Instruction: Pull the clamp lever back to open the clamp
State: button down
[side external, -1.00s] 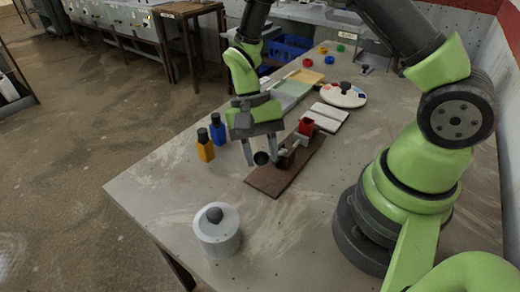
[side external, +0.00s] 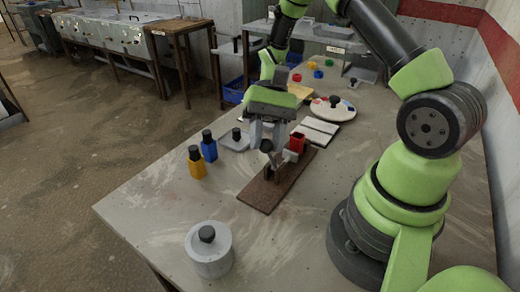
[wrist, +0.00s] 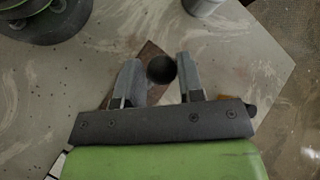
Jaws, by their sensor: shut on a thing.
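The clamp lever ends in a black ball knob (side external: 267,146), raised above the board. My gripper (side external: 268,142) is over the board and shut on the lever at its knob. In the wrist view the dark knob (wrist: 161,69) lies between the two fingers of my gripper (wrist: 160,75), with the board partly visible behind it. The fingers and clamp metalwork overlap in the side view, so the exact contact is hard to see.
A yellow bottle (side external: 196,164) and a blue bottle (side external: 209,147) stand left of the clamp. A grey lidded canister (side external: 209,254) stands near the front edge. A white slab (side external: 316,133) and a round disc (side external: 332,108) lie beyond. The table's front middle is clear.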

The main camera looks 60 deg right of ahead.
jog(key=d+y, duration=0.3)
jog(key=shift+w+r+n, duration=0.2)
jog(key=shift+r+n, duration=0.05)
jog(key=shift+n, duration=0.05)
jog(key=shift+d+n+g+y, duration=0.3)
jog(key=shift+d+y, duration=0.5)
jog(key=shift+y, duration=0.1)
jog(key=shift+d, duration=0.1)
jog(key=c, duration=0.8)
grip_release()
